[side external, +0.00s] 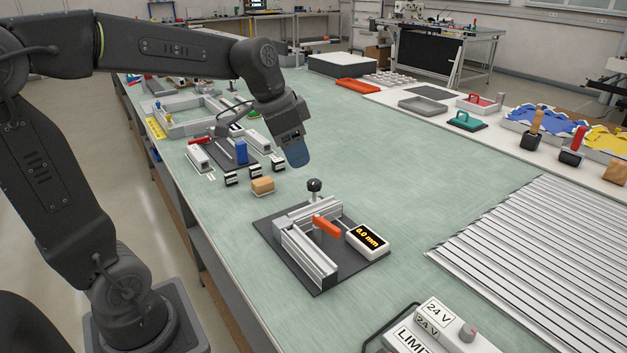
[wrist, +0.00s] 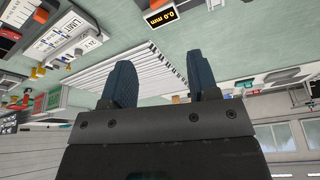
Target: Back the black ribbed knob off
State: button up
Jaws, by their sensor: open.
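The black ribbed knob (side external: 314,185) stands on a short stem at the back of a fixture of aluminium profiles (side external: 305,255) on a dark base plate (side external: 269,229). An orange lever (side external: 327,227) sits in the middle of the fixture. A display (side external: 367,241) on its right reads 0.0 mm, and this display also shows at the top of the wrist view (wrist: 160,17). My gripper (side external: 297,163) hangs above and slightly left of the knob, apart from it. In the wrist view my gripper (wrist: 158,68) is open with nothing between its blue fingers. The knob is not visible there.
A cardboard-coloured block (side external: 262,186) and small black-and-white blocks (side external: 231,179) lie left of the knob. A ribbed metal panel (side external: 540,250) covers the right of the bench. A 24 V box (side external: 437,313) stands in front. The green bench top right of the knob is clear.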

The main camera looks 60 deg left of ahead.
jog(key=shift+o, duration=1.1)
jog(key=w+a+f+m+h, duration=0.1)
jog(key=w+a+f+m, duration=0.1)
jog(key=w+a, duration=0.6)
jog(key=shift+w+a+f+g, duration=0.15)
jog(key=shift+a+f+g, duration=0.25)
jog(key=shift+a, duration=0.85)
jog(key=m+h, duration=0.1)
jog(key=m, duration=0.1)
send_near(314, 181)
jog(key=x, duration=0.9)
jog(key=shift+w+f, duration=0.1)
jog(key=shift+f, duration=0.1)
jog(key=shift+c, duration=0.2)
jog(key=c, duration=0.9)
jog(key=shift+o, duration=0.2)
